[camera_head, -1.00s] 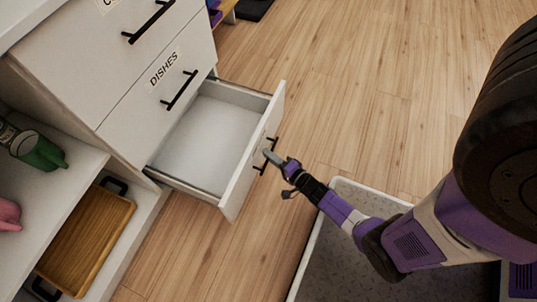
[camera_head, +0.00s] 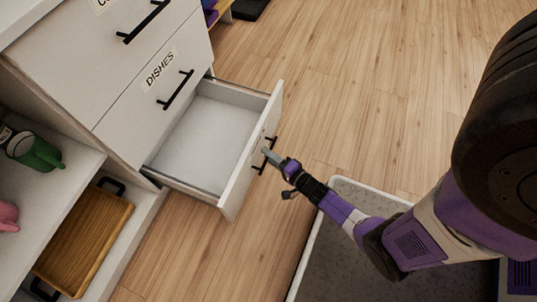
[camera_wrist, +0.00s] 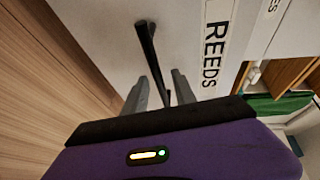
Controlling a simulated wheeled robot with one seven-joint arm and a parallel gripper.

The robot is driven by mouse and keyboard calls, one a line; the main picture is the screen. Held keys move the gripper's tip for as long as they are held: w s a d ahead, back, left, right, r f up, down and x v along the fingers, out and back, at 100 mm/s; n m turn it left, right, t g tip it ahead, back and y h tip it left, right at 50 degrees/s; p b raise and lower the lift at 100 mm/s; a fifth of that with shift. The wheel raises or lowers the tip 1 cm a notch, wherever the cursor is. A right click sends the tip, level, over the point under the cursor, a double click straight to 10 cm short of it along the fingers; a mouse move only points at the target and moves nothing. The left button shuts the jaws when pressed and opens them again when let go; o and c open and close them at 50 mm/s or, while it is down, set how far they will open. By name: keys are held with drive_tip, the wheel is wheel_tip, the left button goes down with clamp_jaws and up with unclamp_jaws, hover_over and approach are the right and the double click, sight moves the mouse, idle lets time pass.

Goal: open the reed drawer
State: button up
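The reed drawer (camera_head: 212,139) is the lowest drawer of the white cabinet. It is pulled well out, and its inside looks empty. Its front shows a "REEDS" label (camera_wrist: 213,50) in the wrist view. A black bar handle (camera_wrist: 147,48) is on that front. My gripper (camera_head: 268,153) is at the handle on the outer face of the drawer. In the wrist view the two grey fingers of my gripper (camera_wrist: 159,85) stand on either side of the handle bar, with small gaps showing, so it looks open around the bar.
The closed "DISHES" drawer (camera_head: 145,95) is just above. A grey-floored bin (camera_head: 343,250) lies below my arm. The wood floor (camera_head: 360,90) beyond the drawer is clear.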

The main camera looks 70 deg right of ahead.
drive_tip(key=p+v, duration=0.2)
drive_tip(key=v, duration=0.5)
drive_tip(key=shift+s, duration=0.15)
idle(0.4)
